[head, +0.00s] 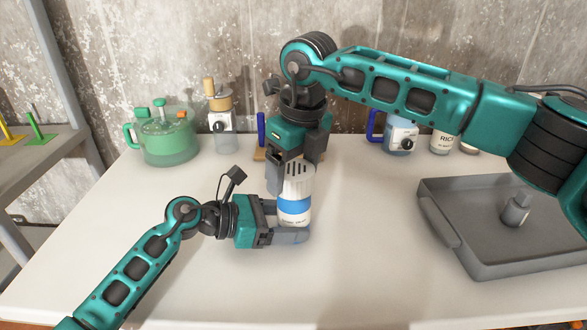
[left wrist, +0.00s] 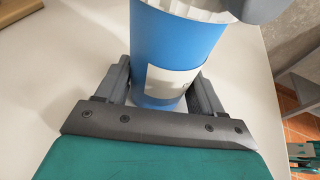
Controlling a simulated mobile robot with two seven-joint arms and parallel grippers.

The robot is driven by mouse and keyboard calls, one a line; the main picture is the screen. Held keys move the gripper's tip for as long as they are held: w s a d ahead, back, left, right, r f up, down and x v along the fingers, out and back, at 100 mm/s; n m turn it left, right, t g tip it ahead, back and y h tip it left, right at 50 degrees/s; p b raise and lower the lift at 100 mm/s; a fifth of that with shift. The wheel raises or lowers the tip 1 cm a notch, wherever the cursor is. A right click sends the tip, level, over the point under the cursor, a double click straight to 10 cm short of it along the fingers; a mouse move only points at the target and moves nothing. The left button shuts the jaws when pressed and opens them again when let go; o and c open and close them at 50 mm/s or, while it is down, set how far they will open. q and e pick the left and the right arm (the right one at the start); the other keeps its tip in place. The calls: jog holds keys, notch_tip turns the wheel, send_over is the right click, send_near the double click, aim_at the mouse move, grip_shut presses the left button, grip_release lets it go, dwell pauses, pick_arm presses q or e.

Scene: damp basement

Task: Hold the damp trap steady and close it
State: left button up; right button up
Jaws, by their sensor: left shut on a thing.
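A grey finger touches or nears the top in the left wrist view.
A grey tray (head: 455,255) with a small grey object (head: 515,210) stands at the right. A green jug (head: 168,140), a mixer-like device (head: 222,130), a blue-handled device (head: 400,135) and a rice jar (head: 441,141) line the back. The front middle of the table is clear.

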jog(key=c, duration=0.6)
jog(key=shift+o, duration=0.2)
jog(key=m, duration=0.3)
jog(key=shift+m, duration=0.4)
jog(key=m+h, duration=0.1)
jog(key=m, duration=0.2)
jog(key=shift+m+t, duration=0.3)
jog(key=m+h, duration=0.1)
jog(key=m, duration=0.5)
jog(key=o, duration=1)
jog(key=r, duration=0.4)
jog(key=s+r, duration=0.1)
jog(key=r, duration=0.7)
jog(key=shift+s+a, duration=0.35)
jog(key=shift+a, duration=0.05)
